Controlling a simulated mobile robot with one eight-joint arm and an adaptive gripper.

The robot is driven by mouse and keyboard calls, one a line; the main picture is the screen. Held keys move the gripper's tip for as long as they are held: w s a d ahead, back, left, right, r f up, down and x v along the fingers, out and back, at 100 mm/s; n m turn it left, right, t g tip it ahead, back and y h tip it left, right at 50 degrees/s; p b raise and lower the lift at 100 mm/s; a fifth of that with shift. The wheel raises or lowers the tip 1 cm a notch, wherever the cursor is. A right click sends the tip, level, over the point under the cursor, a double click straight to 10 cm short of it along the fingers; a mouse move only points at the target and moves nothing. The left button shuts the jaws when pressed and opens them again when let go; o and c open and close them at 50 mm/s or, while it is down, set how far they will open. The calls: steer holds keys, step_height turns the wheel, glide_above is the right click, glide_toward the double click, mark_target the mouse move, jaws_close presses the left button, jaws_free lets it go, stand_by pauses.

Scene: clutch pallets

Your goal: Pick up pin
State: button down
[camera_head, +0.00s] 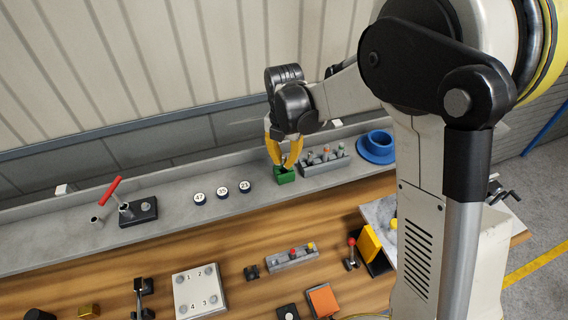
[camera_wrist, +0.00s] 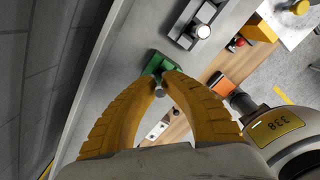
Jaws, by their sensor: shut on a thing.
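The pin (camera_wrist: 159,92) shows in the wrist view as a short grey end between the fingertips. The rest of it is hidden by the fingers. My gripper (camera_head: 285,160) has yellow ribbed fingers pointing down, and its tips are closed around the pin, as the wrist view also shows (camera_wrist: 163,80). A green block (camera_head: 285,176) sits on the grey shelf directly below the fingertips, and it shows just beyond them in the wrist view (camera_wrist: 155,62). I cannot tell whether the pin is still seated in the green block.
A grey rack (camera_head: 325,166) with several pegs stands just right of the green block, with a blue flanged ring (camera_head: 376,146) beyond. Three numbered round knobs (camera_head: 222,192) lie to the left. A red-handled lever (camera_head: 111,189) is farther left. The wall is close behind the shelf.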

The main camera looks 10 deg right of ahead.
mark_target(284, 156)
step_height(284, 156, up, 3)
steer(key=shift+r, duration=0.1)
steer(key=s+d+r+b, duration=0.1)
steer(key=s+d+r, duration=0.5)
steer(key=s, duration=0.3)
steer(key=shift+d+r, duration=0.35)
steer(key=shift+d, duration=0.45)
steer(key=shift+f, duration=0.1)
